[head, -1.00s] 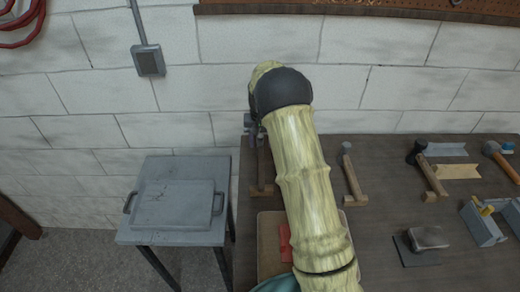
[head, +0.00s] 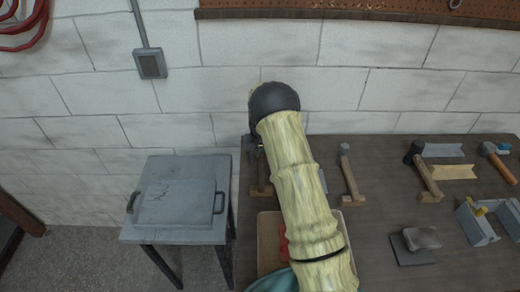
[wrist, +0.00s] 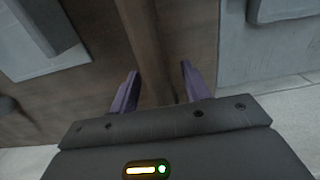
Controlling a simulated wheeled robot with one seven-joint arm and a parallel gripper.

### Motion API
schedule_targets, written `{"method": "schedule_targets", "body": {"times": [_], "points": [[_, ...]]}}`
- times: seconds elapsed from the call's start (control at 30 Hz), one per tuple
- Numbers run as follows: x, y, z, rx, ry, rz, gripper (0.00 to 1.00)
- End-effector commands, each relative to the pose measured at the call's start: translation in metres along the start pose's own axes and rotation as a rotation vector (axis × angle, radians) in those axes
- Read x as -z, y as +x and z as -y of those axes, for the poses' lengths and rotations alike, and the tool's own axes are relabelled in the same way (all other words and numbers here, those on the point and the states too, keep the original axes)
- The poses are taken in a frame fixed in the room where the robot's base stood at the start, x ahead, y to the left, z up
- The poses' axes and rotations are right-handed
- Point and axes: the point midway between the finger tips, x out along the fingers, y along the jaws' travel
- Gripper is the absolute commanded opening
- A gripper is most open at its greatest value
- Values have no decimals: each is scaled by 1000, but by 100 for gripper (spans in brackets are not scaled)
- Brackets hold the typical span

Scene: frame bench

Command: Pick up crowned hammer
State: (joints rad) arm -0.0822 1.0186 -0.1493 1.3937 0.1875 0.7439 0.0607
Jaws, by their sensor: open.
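In the wrist view, my gripper (wrist: 159,70) is open, with its two purple fingers on either side of a brown wooden handle (wrist: 145,40). The fingers look apart from the handle; their height above it is unclear. In the head view, a hammer's wooden handle (head: 262,186) stands at the table's left end, its upper part hidden by my arm. Other hammers are a slim grey-headed one (head: 348,178), a black-headed one (head: 427,172) and one with an orange-brown handle (head: 500,162). I cannot tell from the heads which one is crowned.
The dark wooden bench (head: 385,225) holds a tray (head: 265,262) with a red item, a grey block on a dark plate (head: 418,240) and a grey toolbox (head: 480,228). A grey metal stand (head: 180,235) is left of the bench. A block wall rises behind.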

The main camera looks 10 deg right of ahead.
Motion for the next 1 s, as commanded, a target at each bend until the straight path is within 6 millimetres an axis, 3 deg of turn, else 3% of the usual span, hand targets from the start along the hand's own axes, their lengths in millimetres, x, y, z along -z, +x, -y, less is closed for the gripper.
{"method": "schedule_targets", "body": {"times": [1.0], "points": [[0, 7, 0, 1, 0, -1, 47]]}}
